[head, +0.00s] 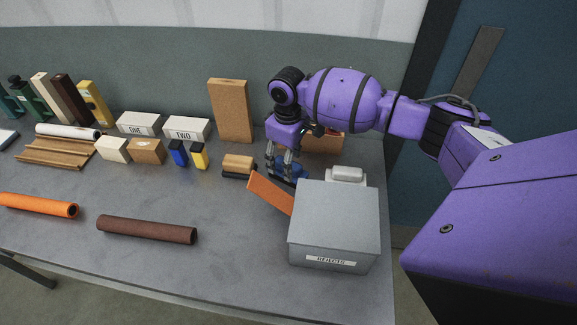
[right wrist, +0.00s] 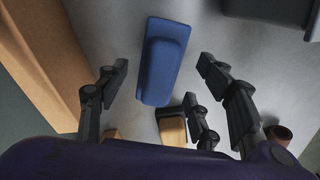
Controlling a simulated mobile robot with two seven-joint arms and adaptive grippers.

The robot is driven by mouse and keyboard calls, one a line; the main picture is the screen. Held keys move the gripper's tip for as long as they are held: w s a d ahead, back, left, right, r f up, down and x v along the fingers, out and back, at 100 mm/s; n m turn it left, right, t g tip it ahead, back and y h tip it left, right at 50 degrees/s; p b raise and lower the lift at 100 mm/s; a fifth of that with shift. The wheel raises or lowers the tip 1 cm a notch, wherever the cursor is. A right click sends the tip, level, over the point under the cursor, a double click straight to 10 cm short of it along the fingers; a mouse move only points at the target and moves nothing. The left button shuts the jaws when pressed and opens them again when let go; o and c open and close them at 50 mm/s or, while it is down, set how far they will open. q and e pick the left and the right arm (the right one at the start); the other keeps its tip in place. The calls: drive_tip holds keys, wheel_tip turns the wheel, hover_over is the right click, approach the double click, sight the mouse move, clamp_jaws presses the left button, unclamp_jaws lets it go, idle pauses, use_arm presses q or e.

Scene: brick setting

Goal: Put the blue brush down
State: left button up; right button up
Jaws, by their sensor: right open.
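The blue brush (right wrist: 165,62) lies on the grey tabletop in the right wrist view, between and beyond the fingers of my right gripper (right wrist: 165,78). The fingers are spread, with visible gaps on both sides of the brush. In the head view the right gripper (head: 281,168) points down at the back right of the table. Only part of the blue brush (head: 291,164) shows there, behind the fingers. My left gripper is not in view.
A grey REJECTS box (head: 335,225) stands in front of the gripper, with an orange board (head: 270,193) leaning beside it. A wooden-backed brush (head: 239,164) lies left of the gripper. A tall tan block (head: 230,110) stands behind. The table's front middle is clear around a brown roll (head: 147,229).

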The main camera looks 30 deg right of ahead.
wheel_tip(320, 180, up, 8)
drive_tip(key=shift+r, duration=0.1)
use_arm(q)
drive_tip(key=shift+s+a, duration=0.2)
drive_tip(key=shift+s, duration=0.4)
use_arm(e)
drive_tip(key=shift+r, duration=0.4)
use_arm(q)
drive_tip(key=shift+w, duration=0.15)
